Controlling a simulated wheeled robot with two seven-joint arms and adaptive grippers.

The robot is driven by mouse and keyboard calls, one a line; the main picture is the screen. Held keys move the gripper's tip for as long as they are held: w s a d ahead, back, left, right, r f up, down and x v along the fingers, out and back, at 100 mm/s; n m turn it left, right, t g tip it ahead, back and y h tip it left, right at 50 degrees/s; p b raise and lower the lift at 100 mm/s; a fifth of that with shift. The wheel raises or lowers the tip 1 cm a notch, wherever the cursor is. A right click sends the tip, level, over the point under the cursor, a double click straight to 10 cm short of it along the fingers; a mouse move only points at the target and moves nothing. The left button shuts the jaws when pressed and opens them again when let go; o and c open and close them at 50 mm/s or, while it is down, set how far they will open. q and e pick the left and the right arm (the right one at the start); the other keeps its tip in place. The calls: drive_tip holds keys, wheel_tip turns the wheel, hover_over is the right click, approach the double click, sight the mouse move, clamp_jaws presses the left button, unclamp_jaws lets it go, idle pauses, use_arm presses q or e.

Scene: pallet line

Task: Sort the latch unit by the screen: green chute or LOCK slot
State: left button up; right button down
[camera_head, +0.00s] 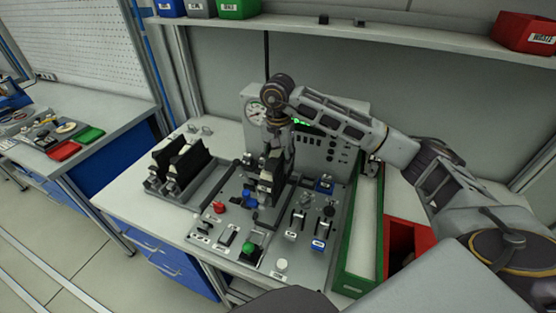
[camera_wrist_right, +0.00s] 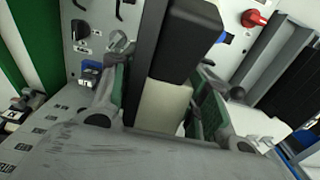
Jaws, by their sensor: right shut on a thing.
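My right gripper (camera_head: 274,160) points down over the middle of the control panel. It is shut on a latch unit (camera_head: 267,186), a dark block. In the right wrist view the latch unit (camera_wrist_right: 165,100) is black with a pale section, between both fingers of the gripper (camera_wrist_right: 160,92). I cannot tell whether it still touches the fixture below. The screen (camera_head: 302,122) shows green text, mostly hidden behind my arm, and I cannot read it. The green chute (camera_head: 348,278) runs along the panel's right side. I cannot make out the LOCK slot. My left gripper is not in view.
A tray (camera_head: 205,190) with dark units stands left of the panel (camera_head: 225,238). The panel carries a red knob (camera_head: 219,207), a green button (camera_head: 248,249) and several switches. A red bin (camera_head: 424,236) stands right of the chute. A shelf (camera_head: 390,38) with small bins runs above.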

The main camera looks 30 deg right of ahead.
drive_tip(key=shift+r+p, duration=1.5)
drive_tip(key=shift+r, duration=2)
